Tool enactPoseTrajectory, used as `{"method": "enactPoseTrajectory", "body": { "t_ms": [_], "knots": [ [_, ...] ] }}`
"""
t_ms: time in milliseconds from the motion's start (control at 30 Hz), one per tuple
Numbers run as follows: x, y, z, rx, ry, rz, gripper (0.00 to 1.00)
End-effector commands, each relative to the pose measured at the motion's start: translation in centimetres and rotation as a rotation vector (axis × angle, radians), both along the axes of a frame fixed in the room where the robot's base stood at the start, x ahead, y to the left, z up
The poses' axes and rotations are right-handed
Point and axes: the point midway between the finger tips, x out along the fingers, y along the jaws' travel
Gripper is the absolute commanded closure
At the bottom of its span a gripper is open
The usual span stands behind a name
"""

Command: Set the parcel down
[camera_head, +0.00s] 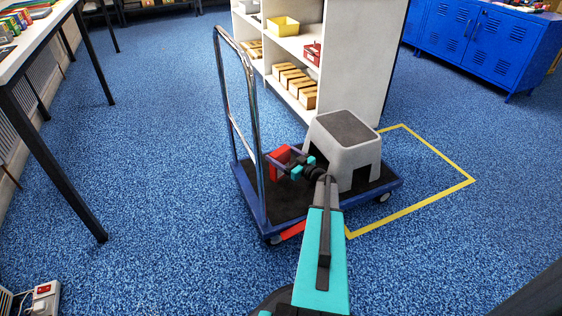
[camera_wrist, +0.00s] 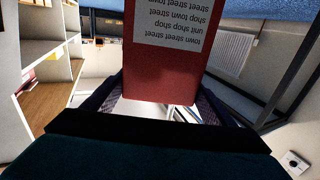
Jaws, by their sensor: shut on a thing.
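The parcel is a red box (camera_head: 280,162) with a white printed label, which shows in the wrist view (camera_wrist: 160,80). My gripper (camera_head: 291,165) is shut on it; in the wrist view dark fingers flank the box on both sides. In the head view the parcel appears over the dark deck of the blue trolley (camera_head: 240,176), between the trolley's upright handle and a grey step stool (camera_head: 350,155). I cannot tell whether its underside touches the deck, as my gripper and arm hide part of that area.
The step stool stands on the trolley's right part. A yellow floor outline (camera_head: 440,198) lies right of the trolley. A white shelf unit (camera_head: 362,60) with boxes stands behind. Blue lockers (camera_head: 470,45) are at the back right, a table (camera_head: 40,40) at left. Floor between is clear.

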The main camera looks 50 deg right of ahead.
Motion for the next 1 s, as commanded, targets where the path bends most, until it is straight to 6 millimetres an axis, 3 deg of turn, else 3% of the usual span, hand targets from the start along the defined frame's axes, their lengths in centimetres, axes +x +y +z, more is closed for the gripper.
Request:
{"method": "enactPoseTrajectory", "body": {
  "t_ms": [367,867,900,1000],
  "knots": [
    [-0.1,-0.1,-3.3,0.001,-0.001,0.000,0.62],
    [-0.1,-0.1,-3.6,0.000,-0.001,-0.001,0.62],
    [-0.1,-0.1,-3.7,0.000,0.000,-0.001,0.20],
    [-0.1,-0.1,-3.7,0.000,0.000,-0.001,0.04]
  ]
}}
